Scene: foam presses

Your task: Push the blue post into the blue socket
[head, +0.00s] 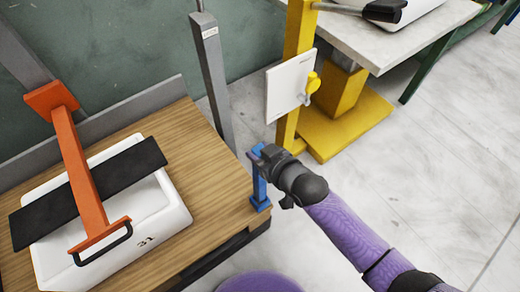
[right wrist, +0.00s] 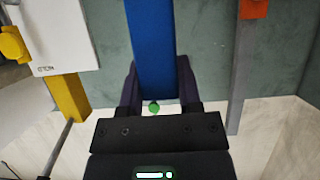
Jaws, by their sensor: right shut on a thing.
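The blue post (head: 259,184) stands about upright at the right corner of the wooden table. Its lower end meets the blue socket (head: 260,204) at the table edge; I cannot tell how deep it sits. My right gripper (head: 257,156) is shut on the upper part of the blue post. In the right wrist view the post (right wrist: 150,45) runs between the two dark purple fingers of the right gripper (right wrist: 157,88). The socket does not show clearly there. My left gripper is not in view.
A grey post (head: 213,75) stands behind. A yellow stand (head: 345,125) with a white panel (head: 288,88) is close behind my right gripper. Floor at right is clear.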

